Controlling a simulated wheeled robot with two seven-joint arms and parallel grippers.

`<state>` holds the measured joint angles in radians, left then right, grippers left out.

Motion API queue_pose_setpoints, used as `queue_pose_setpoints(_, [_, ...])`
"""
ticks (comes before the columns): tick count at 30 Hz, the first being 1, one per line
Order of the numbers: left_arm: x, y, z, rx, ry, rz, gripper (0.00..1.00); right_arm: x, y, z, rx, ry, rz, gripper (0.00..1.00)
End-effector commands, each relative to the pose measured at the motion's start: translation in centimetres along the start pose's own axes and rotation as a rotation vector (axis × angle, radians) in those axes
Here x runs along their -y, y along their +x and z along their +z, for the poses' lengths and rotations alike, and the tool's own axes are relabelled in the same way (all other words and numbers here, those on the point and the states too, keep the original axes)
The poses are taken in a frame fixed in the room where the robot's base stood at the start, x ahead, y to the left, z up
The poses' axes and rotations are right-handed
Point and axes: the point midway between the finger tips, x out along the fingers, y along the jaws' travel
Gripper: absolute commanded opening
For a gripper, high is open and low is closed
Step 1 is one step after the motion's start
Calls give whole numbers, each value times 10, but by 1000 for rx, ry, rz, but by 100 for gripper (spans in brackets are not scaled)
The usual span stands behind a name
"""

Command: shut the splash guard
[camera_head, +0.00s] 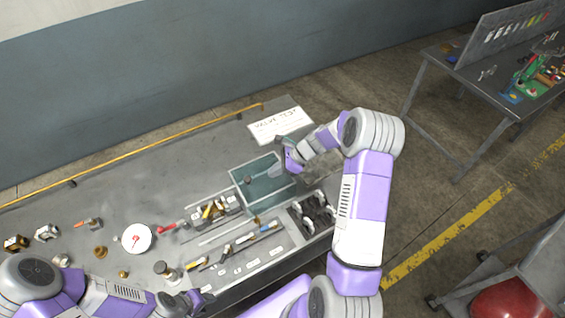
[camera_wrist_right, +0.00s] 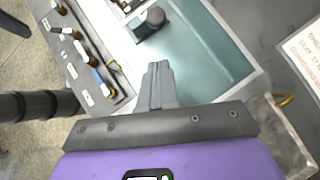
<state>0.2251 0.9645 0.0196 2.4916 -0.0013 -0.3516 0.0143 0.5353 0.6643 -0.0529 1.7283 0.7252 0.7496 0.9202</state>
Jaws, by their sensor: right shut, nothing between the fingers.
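A teal-lined open tank (camera_head: 254,184) sits at the right end of the grey bench; its teal basin (camera_wrist_right: 205,55) fills the upper middle of the right wrist view. A clear panel, seemingly the splash guard (camera_wrist_right: 283,128), stands at the tank's edge beside my right gripper in that view; in the head view it is faint and partly behind my arm. My right gripper (camera_head: 285,167) is shut and empty over the tank; its closed fingers (camera_wrist_right: 158,75) show against the basin. Contact with the guard cannot be told. My left gripper (camera_head: 203,298) is low at the bench's front edge, its jaws unclear.
A "Valve test" sheet (camera_head: 281,125) lies behind the tank. The bench's back left is clear.

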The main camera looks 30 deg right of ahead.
Motion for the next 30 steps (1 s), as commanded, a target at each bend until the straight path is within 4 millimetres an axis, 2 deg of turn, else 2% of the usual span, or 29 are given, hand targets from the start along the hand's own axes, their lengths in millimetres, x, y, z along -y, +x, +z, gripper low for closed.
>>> queue_pose_setpoints(1, [-1,-1,0,-1,0,0,40,-1,12,1,1,1,5,0])
queue_pose_setpoints(4, [-1,-3,0,-1,0,0,40,-1,32,0,1,0,4,0])
queue_pose_setpoints(6, [-2,-6,0,-1,0,0,40,-1,39,11,1,-4,3,0])
queue_pose_setpoints(12, [-4,-10,0,-1,0,0,40,0,55,23,0,-2,0,0])
queue_pose_setpoints(30, [-3,-8,0,-1,0,0,40,-4,65,31,1,-4,1,0])
